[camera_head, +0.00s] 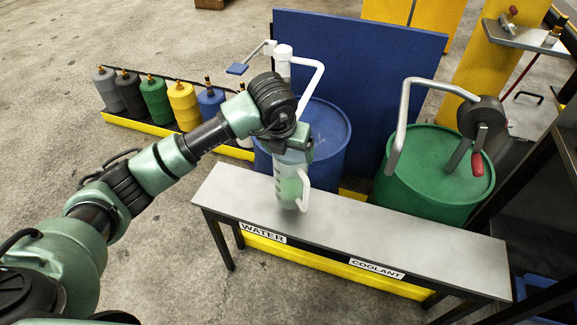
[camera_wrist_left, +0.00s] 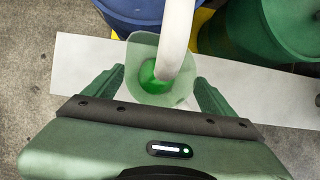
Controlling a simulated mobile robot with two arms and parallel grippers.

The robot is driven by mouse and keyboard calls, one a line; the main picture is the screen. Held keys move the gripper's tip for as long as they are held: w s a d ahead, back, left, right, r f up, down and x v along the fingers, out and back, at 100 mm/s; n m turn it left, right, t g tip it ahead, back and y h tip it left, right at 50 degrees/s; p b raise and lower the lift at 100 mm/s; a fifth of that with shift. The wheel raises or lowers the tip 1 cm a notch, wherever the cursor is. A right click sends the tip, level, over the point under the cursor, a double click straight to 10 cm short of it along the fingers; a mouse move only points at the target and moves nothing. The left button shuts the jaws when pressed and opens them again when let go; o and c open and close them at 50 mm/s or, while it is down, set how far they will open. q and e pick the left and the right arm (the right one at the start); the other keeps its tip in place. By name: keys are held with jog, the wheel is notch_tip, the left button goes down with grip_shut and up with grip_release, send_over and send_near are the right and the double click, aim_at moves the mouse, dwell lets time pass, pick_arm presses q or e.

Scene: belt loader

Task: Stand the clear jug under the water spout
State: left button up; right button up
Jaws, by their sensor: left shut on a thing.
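The clear jug (camera_head: 287,180) is upright at the WATER label (camera_head: 262,233) of the grey bench (camera_head: 350,222). It has a white handle and something green shows inside it. My left gripper (camera_head: 291,150) is shut on the jug near its top. The wrist view shows the jug's open mouth (camera_wrist_left: 147,55) between my fingers (camera_wrist_left: 155,88). The white water spout (camera_head: 317,78) rises from the blue drum (camera_head: 333,135) and bends down towards the jug. In the wrist view the spout (camera_wrist_left: 177,30) overlaps the mouth. I cannot tell whether the jug's base touches the bench. My right gripper is not in view.
A green drum (camera_head: 433,185) with a grey spout (camera_head: 400,118) and a red-handled crank stands behind the COOLANT end. The bench's right part is bare. A blue panel (camera_head: 350,45) stands behind the drums. Several small coloured cans line a yellow-edged rack at left.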

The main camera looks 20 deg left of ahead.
aim_at(289, 162)
pick_arm(q)
jog(key=shift+f, duration=2.1)
jog(key=o, duration=1.9)
jog(key=shift+o, duration=0.2)
jog(key=v, duration=1.2)
